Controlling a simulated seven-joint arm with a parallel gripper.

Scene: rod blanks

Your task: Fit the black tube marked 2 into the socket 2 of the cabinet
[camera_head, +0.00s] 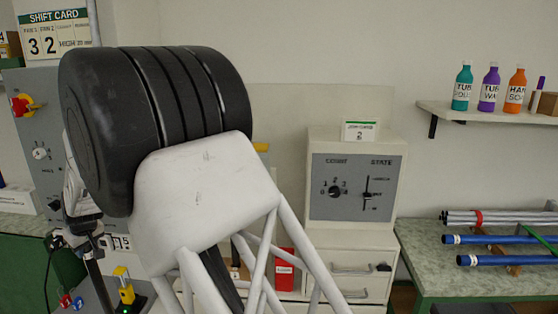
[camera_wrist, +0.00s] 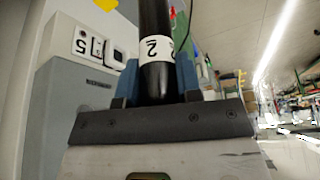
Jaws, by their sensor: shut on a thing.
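The black tube marked 2 (camera_wrist: 154,25) stands between the blue fingers of my gripper (camera_wrist: 157,80) in the wrist view. Its white band with the 2 shows just above a tapered dark part between the fingers, and its upper end runs out of the picture. My gripper is shut on it. The grey cabinet (camera_wrist: 58,115) is close on the left in the wrist view, with a white panel bearing a 5. In the head view the grey cabinet (camera_head: 42,120) is at the left, partly behind my arm. I cannot make out socket 2 or the tube's far end.
My arm covers much of the head view. A red knob on a yellow plate (camera_head: 24,105) sits on the cabinet. A count-and-state box (camera_head: 355,185) stands mid-right. Blue and grey rods (camera_head: 500,238) lie on the right bench. Bottles (camera_head: 489,88) stand on a shelf.

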